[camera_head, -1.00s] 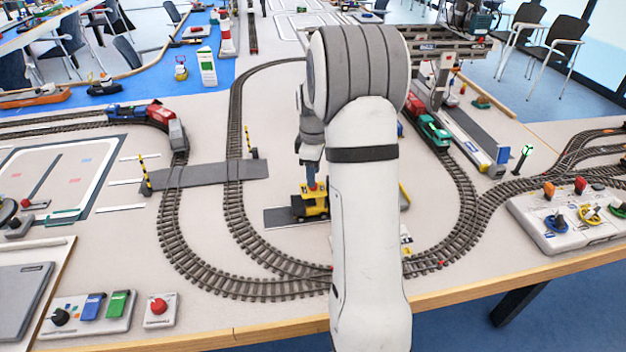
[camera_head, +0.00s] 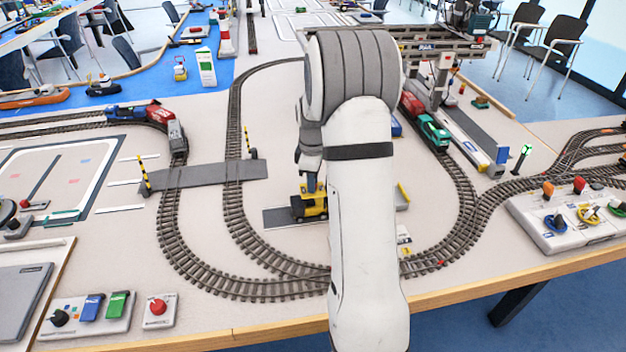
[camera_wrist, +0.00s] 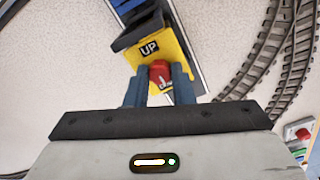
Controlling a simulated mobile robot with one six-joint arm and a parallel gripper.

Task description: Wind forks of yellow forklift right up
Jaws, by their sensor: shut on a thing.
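The yellow forklift (camera_head: 314,207) stands on a dark grey strip near the middle of the table, inside the track curve. In the wrist view the forklift (camera_wrist: 178,52) shows a yellow top with a black "UP" label (camera_wrist: 149,49). A red knob (camera_wrist: 160,73) with a white mark sits near that label. My gripper (camera_wrist: 160,82) has its two blue fingers on either side of the knob and is shut on it. In the head view my gripper (camera_head: 311,183) is right above the forklift. The forks' height cannot be made out.
Railway tracks (camera_head: 236,205) curve around the forklift. A control box (camera_head: 572,220) lies at the right. Bare table lies left of the forklift.

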